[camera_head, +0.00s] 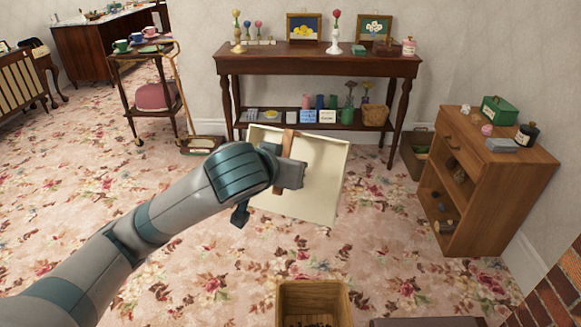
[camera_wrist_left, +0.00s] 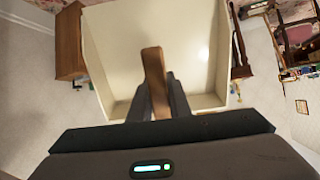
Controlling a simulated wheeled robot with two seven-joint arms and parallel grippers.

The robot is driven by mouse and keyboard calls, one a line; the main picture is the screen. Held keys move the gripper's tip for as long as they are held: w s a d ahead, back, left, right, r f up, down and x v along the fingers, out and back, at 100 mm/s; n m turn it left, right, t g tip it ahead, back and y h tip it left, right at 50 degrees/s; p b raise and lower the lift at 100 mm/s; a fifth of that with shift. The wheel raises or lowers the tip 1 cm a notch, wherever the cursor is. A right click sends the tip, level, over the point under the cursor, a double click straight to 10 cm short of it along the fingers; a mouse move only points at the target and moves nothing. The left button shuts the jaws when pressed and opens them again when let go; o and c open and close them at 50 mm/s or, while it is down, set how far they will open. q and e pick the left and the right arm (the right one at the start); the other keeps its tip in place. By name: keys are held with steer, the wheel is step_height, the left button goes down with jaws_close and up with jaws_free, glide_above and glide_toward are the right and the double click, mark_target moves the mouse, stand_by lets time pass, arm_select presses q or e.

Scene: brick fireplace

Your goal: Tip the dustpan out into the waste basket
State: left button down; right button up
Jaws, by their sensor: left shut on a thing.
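The cream dustpan (camera_head: 322,180) with a brown wooden handle (camera_head: 288,140) is held up above the carpet in the middle of the head view. My left gripper (camera_head: 291,175) is shut on the handle and hides part of the pan. In the left wrist view the dustpan (camera_wrist_left: 110,45) fills the middle, its handle (camera_wrist_left: 154,75) between my left fingers (camera_wrist_left: 158,92). The pan's visible inner face looks bare. A square wooden waste basket (camera_head: 281,300) stands at the bottom edge, nearer than the pan, with dark reddish bits inside. My right gripper is not in view.
A console table (camera_head: 330,66) with vases and pictures stands against the back wall. A small wooden shelf (camera_head: 520,170) with ornaments is at the right, a trolley (camera_head: 130,100) at the left. Patterned carpet (camera_head: 400,260) lies clear between the waste basket and shelf.

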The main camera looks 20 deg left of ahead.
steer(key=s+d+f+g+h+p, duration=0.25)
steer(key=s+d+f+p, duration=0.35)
steer(key=p, duration=1.6)
arm_select(q)
steer(key=s+d+r+m+g+p, duration=0.1)
steer(key=s+d+r+g+p, duration=0.1)
steer(key=s+p, duration=0.4)
steer(key=s+d+r+m+g+p, duration=0.1)
steer(key=s+d+r+g+p, duration=0.1)
steer(key=s+r+g+p, duration=0.3)
steer(key=s+d+r+m+g+p, duration=0.1)
steer(key=s+d+r+g+p, duration=0.1)
steer(key=s+r+g+p, duration=0.2)
steer(key=s+p, duration=0.3)
steer(key=p, duration=0.2)
steer(key=shift+s+d+r, duration=0.25)
steer(key=shift+s+d, duration=0.1)
steer(key=shift+s, duration=0.05)
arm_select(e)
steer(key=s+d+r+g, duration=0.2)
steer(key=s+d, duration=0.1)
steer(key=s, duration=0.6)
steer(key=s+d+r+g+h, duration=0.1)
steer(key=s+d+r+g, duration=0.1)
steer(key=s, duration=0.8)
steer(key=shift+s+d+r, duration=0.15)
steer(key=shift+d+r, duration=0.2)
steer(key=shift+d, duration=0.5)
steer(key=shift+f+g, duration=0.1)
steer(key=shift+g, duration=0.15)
